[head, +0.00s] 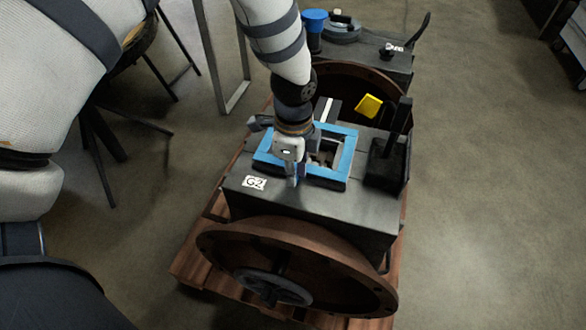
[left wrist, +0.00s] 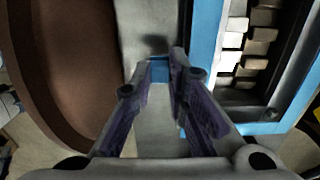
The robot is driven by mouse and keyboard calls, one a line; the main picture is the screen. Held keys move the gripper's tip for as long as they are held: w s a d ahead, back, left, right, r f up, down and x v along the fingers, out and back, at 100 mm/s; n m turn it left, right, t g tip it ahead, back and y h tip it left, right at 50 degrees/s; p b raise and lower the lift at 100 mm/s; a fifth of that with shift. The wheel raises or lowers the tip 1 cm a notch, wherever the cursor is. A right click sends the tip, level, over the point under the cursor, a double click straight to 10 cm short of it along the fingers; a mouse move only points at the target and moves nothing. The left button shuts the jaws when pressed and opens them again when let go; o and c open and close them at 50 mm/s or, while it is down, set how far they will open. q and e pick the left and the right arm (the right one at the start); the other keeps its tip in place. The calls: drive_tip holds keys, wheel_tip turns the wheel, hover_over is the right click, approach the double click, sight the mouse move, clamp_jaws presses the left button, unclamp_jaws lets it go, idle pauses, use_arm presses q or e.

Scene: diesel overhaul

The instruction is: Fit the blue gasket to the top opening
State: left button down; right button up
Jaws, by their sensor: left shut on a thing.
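The blue gasket (head: 347,156) is a square frame around the top opening (head: 325,155) of the dark block marked G2. Its far left part is hidden by my arm. It lies flat on the block's top or just above it; I cannot tell which. My left gripper (head: 293,180) points down at the gasket's near left side. In the left wrist view, the fingers (left wrist: 164,66) are shut on a small blue part of the gasket (left wrist: 207,50), whose long edge runs to their right. Metal teeth show inside the opening (left wrist: 250,50). My right gripper is not in view.
The engine block (head: 310,205) stands on a wooden pallet (head: 190,265), with a rusty flywheel ring (head: 355,270) in front. A dark upright part (head: 388,160) and a yellow piece (head: 368,105) are right of the opening. Another block with a blue cap (head: 314,17) stands behind.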

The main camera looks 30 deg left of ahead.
use_arm(q)
drive_tip(key=shift+f, duration=0.9)
idle(0.3)
idle(0.4)
drive_tip(key=c, duration=1.5)
unclamp_jaws()
wheel_tip(320, 180, up, 12)
drive_tip(key=shift+r, duration=0.1)
